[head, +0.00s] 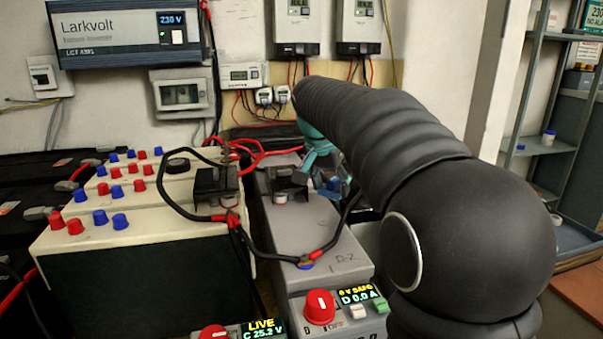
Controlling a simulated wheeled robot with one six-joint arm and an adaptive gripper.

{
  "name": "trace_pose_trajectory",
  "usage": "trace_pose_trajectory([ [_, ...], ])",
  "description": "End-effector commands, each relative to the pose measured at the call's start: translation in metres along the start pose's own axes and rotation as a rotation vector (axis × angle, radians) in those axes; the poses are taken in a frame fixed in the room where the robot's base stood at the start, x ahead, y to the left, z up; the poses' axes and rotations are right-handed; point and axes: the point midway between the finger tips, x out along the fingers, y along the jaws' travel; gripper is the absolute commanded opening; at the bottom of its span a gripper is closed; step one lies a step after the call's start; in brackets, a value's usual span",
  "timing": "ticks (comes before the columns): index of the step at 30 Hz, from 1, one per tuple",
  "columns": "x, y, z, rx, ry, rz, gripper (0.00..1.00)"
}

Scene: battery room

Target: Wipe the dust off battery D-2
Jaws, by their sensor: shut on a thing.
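Battery D-2 (318,240) is a long grey block in the middle of the head view, with "D-2" written on its top near the front. Black cables and terminal fittings cross its top. My gripper (325,172), teal, is low over the far right part of the battery, partly hidden by my black arm. It is shut on a small blue thing (335,188), perhaps a cloth. I cannot tell if this touches the battery top. Dust is not clearly visible.
A panel (362,294) at D-2's front reads "0 V SAFE", "D 0.0 A", beside a red knob (320,307). The neighbouring panel (263,327) reads "LIVE C 25.2 V". A cream battery (130,222) with red and blue caps stands left. Looped cables (172,195) hang between. Shelves (540,150) stand right.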

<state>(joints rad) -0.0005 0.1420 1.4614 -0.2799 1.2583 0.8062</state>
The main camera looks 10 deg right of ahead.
Motion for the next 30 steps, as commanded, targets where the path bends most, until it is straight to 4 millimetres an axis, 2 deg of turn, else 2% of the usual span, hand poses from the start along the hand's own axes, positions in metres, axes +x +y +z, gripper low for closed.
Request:
trace_pose_trajectory([
  [3,-0.014,0.000,-0.006,0.001,0.000,0.000,0.27],
  [9,-0.024,0.000,-0.010,0.001,0.000,0.000,0.27],
  [30,-0.025,0.000,-0.011,0.001,0.000,0.000,0.27],
])
